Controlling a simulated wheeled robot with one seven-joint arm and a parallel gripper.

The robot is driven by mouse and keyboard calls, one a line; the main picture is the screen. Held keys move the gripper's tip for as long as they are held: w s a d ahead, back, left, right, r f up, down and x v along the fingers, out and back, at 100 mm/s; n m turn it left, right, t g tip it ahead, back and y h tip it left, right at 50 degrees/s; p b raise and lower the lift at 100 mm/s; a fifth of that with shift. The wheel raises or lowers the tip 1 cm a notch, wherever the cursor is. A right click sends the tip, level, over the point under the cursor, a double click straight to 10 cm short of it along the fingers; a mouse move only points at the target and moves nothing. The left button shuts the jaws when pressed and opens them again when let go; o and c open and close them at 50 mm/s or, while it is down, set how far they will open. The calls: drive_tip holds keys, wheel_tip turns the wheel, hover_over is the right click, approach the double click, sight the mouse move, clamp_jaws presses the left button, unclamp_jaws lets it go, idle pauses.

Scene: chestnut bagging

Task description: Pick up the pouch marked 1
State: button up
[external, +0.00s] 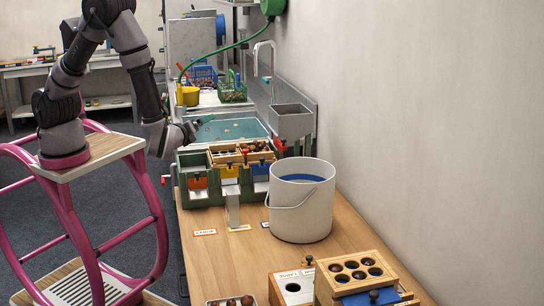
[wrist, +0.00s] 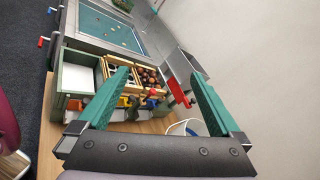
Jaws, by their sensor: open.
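I cannot make out a pouch marked 1 in either view. A small upright white piece (external: 232,210) stands before the middle of the green sorting unit, but I see no number on it and cannot tell if it is a pouch. My gripper (wrist: 158,75) shows in the wrist view with its two teal fingers wide apart and nothing between them. In the external view my gripper (external: 192,130) hangs at the left, beside the sink and above the back left of the sorting unit (external: 190,162).
A white bucket (external: 302,222) stands right of the unit, near the wall. A wooden holed block (external: 350,272) with brown chestnuts and a white-topped box (external: 291,288) are at the front. The teal sink tray (external: 232,128) lies behind.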

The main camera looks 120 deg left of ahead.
drive_tip(key=w+a+f+m+t+y, duration=0.25)
drive_tip(key=f+m+t, duration=0.3)
drive_tip(key=f, duration=0.35)
drive_tip(key=m+t, duration=0.3)
drive_tip(key=m, duration=0.1)
hover_over(227, 206)
drive_tip(key=s+v, duration=0.1)
drive_tip(key=v, duration=0.2)
wheel_tip(227, 206, down, 6)
drive_tip(key=f+m+t+h, duration=0.1)
drive_tip(key=f+m+t, duration=0.1)
drive_tip(key=f, duration=0.2)
drive_tip(key=s+d+f+m+t+h, duration=0.1)
drive_tip(key=f+m+t+h, duration=0.1)
drive_tip(key=f, duration=0.3)
drive_tip(key=f+m+t+h, duration=0.1)
drive_tip(key=f+m+t, duration=0.1)
drive_tip(key=f+m, duration=0.1)
drive_tip(key=shift+s+d+f+h, duration=0.1)
drive_tip(key=shift+s+f+h, duration=0.05)
drive_tip(key=shift+f, duration=0.25)
drive_tip(key=shift+s+d+f+h, duration=0.1)
drive_tip(key=shift+s+f, duration=0.05)
drive_tip(key=shift+f, duration=0.55)
drive_tip(key=x, duration=1)
drive_tip(key=shift+w+a+f, duration=0.15)
drive_tip(key=shift+a+f, duration=0.05)
drive_tip(key=shift+a, duration=0.05)
drive_tip(key=c, duration=1.3)
